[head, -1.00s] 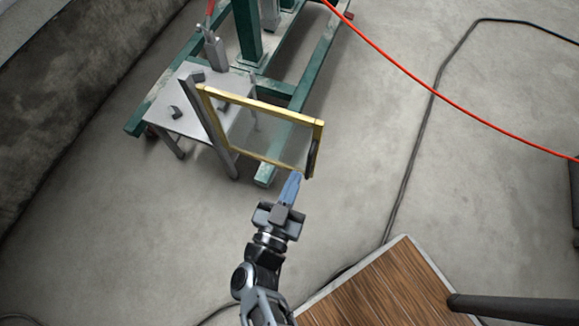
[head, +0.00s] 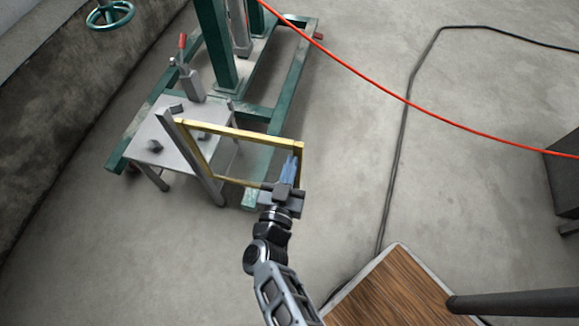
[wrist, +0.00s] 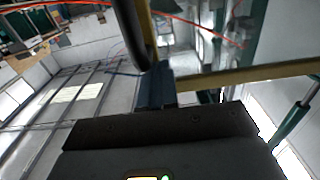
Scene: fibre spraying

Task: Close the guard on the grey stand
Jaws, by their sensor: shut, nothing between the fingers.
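The guard is a clear panel in a yellow frame (head: 240,133), hinged to an upright at the right side of the grey stand (head: 170,140). It stands open, swung out to the right, away from the stand's top. My gripper (head: 289,168) is shut and empty, with blue fingers at the guard's free right edge. In the wrist view the blue fingertips (wrist: 156,85) are close beside a dark curved handle (wrist: 132,32), with the yellow frame bar (wrist: 250,73) running to the right. I cannot tell whether the fingers touch the guard.
A green metal frame (head: 225,55) stands behind the stand. A red hose (head: 400,98) crosses above the floor, and a black cable (head: 402,150) lies on the right. A wooden-topped surface (head: 390,295) is at the bottom right.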

